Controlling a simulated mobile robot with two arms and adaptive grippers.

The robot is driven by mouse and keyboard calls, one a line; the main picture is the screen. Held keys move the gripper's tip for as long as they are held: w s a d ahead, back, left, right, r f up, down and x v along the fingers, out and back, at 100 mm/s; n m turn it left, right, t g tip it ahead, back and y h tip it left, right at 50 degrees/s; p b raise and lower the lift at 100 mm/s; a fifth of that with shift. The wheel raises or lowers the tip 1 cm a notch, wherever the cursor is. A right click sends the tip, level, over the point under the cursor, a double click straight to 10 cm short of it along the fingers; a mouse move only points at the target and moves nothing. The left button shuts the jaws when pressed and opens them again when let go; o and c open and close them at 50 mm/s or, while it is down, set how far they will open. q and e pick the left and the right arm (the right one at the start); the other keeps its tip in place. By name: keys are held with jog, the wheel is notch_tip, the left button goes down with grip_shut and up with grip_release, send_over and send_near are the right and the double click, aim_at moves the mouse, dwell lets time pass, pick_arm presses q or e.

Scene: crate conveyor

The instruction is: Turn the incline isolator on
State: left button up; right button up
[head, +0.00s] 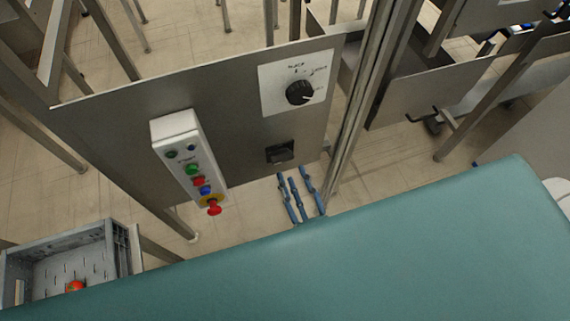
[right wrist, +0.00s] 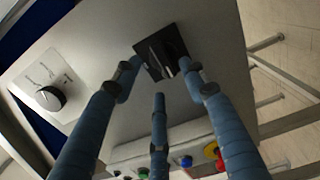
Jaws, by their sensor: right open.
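A grey metal panel (head: 235,120) carries a black switch on a square plate (head: 280,152) at its lower right. Above it is a black rotary knob (head: 299,92) on a white labelled plate; the labels are too small to read. I cannot tell from the labels which one is the incline isolator. My right gripper (head: 292,180), with blue fingers, is open and empty just below the black switch. In the right wrist view the fingers (right wrist: 160,82) spread around the switch (right wrist: 168,50), whose lever shows between the two upper fingertips. Contact cannot be told. My left gripper is not in view.
A white button box (head: 175,128) with green, red and blue buttons and a red stop knob (head: 214,208) juts from the panel, left of the switch. A metal post (head: 362,95) stands right of the panel. A grey crate (head: 110,240) holding a red item is at lower left.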

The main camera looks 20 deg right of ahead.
aim_at(284, 160)
jog(key=w+b, duration=0.1)
jog(key=w, duration=0.4)
jog(key=shift+a, duration=0.2)
jog(key=shift+w, duration=0.3)
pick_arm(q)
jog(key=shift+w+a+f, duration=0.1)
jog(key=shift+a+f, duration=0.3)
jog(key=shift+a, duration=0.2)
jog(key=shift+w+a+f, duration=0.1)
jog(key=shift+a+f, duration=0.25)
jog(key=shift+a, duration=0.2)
pick_arm(e)
jog(key=c, duration=1.1)
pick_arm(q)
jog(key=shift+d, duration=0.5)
